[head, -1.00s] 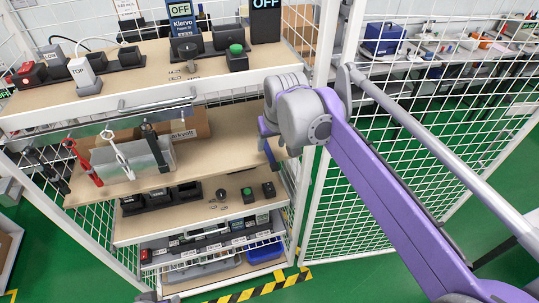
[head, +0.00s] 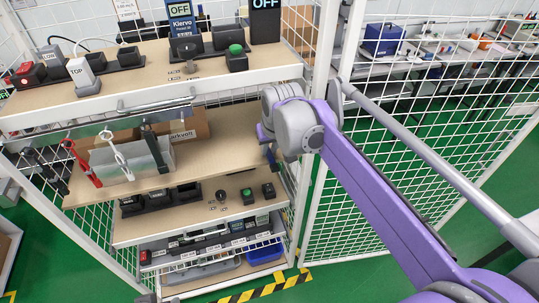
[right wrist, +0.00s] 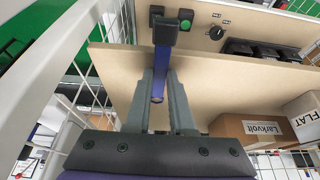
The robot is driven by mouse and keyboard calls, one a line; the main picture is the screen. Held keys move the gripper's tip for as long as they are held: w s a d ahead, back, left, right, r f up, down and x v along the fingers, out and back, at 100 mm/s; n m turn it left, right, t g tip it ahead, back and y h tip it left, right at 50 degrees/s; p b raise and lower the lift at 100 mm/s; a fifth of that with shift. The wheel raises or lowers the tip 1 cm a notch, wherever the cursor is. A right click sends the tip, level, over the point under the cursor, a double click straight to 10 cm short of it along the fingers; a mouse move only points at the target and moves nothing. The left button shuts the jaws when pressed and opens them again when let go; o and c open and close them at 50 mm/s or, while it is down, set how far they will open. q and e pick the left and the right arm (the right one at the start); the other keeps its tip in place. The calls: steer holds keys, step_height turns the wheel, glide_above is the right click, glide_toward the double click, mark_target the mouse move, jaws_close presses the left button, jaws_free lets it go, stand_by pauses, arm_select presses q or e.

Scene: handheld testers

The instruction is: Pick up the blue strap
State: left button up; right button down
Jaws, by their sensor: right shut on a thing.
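The blue strap (right wrist: 163,66) shows in the right wrist view as a narrow blue strip with a dark grey block at its far end. My right gripper (right wrist: 161,78) is shut on it, with one grey finger on each side. The strap stands out past the fingertips over the right end of the wooden middle shelf (right wrist: 220,80). In the head view my right gripper (head: 268,147) is at that shelf's right end, and the strap is hard to tell apart from the gripper there. My left gripper is not in view.
A white rack post (head: 318,110) and wire mesh are close on the right. The upper shelf (head: 150,80) overhangs.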

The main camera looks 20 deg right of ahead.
steer(key=shift+s+a+r, duration=0.15)
steer(key=shift+r, duration=0.35)
step_height(320, 180, up, 6)
steer(key=s+a, duration=1.3)
steer(key=a, duration=0.1)
steer(key=shift+a+p, duration=0.3)
steer(key=shift+a, duration=0.05)
steer(key=shift+w, duration=0.1)
